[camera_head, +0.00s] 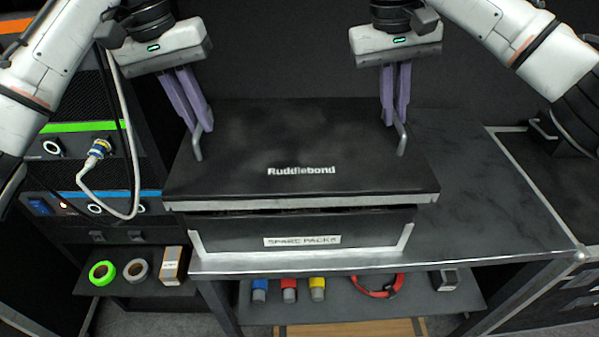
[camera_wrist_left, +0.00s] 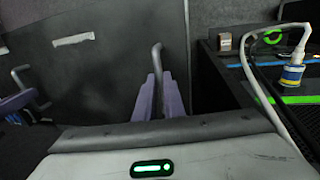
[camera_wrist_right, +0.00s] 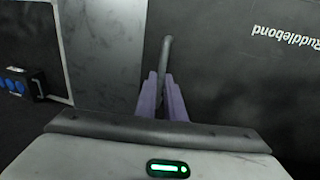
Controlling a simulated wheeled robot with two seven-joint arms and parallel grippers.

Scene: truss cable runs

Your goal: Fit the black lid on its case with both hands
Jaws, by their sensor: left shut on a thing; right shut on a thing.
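The black lid (camera_head: 300,140), marked "Ruddlebond", lies over the black case (camera_head: 300,232), which has a "SPARE PACKS" label. A dark gap shows between the lid's front edge and the case's front wall. The lid reaches a little past the case on both sides. My left gripper (camera_head: 199,126) is shut on the lid's left grey handle (camera_head: 197,148). My right gripper (camera_head: 396,120) is shut on the lid's right grey handle (camera_head: 401,142). The handles also show between the fingers in the left wrist view (camera_wrist_left: 157,58) and right wrist view (camera_wrist_right: 166,55). The case's rear rim is hidden.
The case stands on a dark metal-edged table (camera_head: 490,215) with free room to its right. Left is a rack with a looped white cable (camera_head: 130,190). A lower shelf holds red, blue and yellow items and a red cable ring (camera_head: 378,287). A dark cabinet (camera_head: 550,200) is at right.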

